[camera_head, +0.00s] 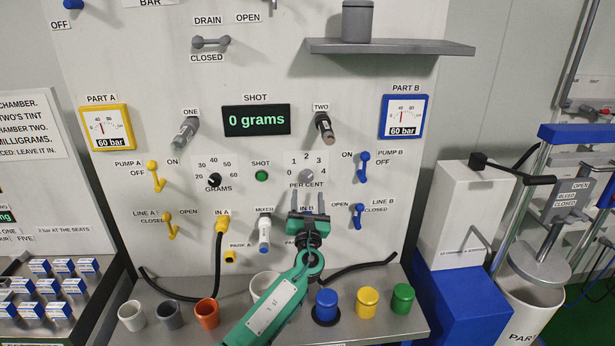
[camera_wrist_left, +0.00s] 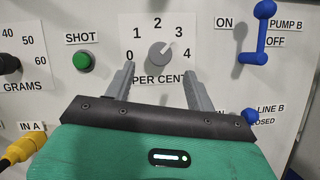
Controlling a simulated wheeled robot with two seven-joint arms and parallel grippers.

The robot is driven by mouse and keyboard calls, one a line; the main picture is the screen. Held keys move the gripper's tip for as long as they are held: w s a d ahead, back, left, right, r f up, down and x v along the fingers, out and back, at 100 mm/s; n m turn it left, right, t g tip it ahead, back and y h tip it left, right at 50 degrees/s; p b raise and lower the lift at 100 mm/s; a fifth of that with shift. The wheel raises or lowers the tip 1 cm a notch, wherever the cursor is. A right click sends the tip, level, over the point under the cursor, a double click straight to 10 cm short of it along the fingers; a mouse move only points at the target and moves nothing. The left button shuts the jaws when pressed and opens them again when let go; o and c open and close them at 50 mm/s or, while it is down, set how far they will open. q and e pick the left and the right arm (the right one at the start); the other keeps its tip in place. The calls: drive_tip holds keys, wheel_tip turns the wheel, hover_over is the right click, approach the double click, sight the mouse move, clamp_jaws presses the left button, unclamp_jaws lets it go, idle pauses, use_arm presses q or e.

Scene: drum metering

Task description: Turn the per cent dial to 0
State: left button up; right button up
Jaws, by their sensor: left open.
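The per cent dial (camera_head: 306,176) is a grey round knob on a white plate marked 0 to 4, on the upright panel. In the left wrist view the dial (camera_wrist_left: 161,56) has its pointer toward the upper right, near the 3. My left gripper (camera_head: 308,198) is open and empty, just below the dial in the head view. In the left wrist view its two grey fingers (camera_wrist_left: 158,72) point at the plate, one on each side below the dial, not closed on it. My right gripper is not in view.
The grams dial (camera_head: 214,180) and green shot button (camera_head: 261,176) lie left of the dial. Blue pump B lever (camera_head: 363,166) and line B lever (camera_head: 358,214) stick out at right. Several cups and lidded pots, including a blue one (camera_head: 326,303), stand on the shelf below.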

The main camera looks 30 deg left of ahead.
sight(307, 179)
use_arm(q)
drive_tip(key=p+x, duration=0.1)
drive_tip(key=x, duration=0.5)
drive_tip(key=shift+w+a+r+p, duration=0.1)
drive_tip(key=shift+w+a+p, duration=0.1)
drive_tip(key=shift+w+p, duration=0.1)
